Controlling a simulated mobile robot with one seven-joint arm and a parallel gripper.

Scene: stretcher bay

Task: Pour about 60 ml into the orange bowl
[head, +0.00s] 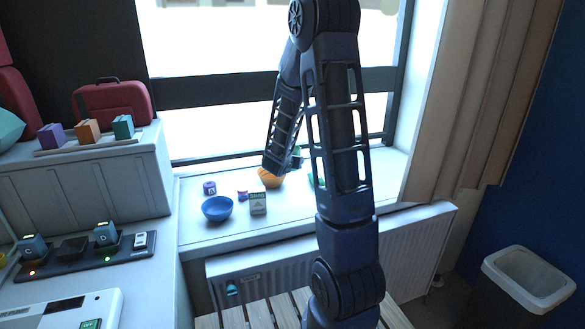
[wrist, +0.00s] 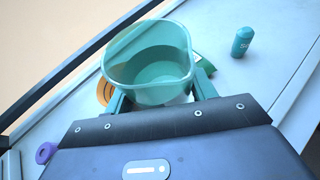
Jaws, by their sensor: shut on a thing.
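My gripper (wrist: 160,95) is shut on a translucent teal cup (wrist: 150,50), with a finger on each side of it. The cup's open mouth faces the wrist camera, and a darker area inside looks like liquid. The amount is not readable. The orange bowl (head: 268,179) stands on the windowsill in the head view, partly covered by my arm. In the wrist view an orange curved edge (wrist: 103,92) shows beside the left finger, mostly hidden by cup and finger. In the head view my arm hides most of the cup and gripper.
A blue bowl (head: 217,209), a small box (head: 258,204), a purple roll (head: 209,188) and a small red-and-blue item (head: 242,195) stand on the sill (head: 205,236). A teal bottle (wrist: 243,42) stands right of the cup. The window is behind; curtain (head: 480,90) at right.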

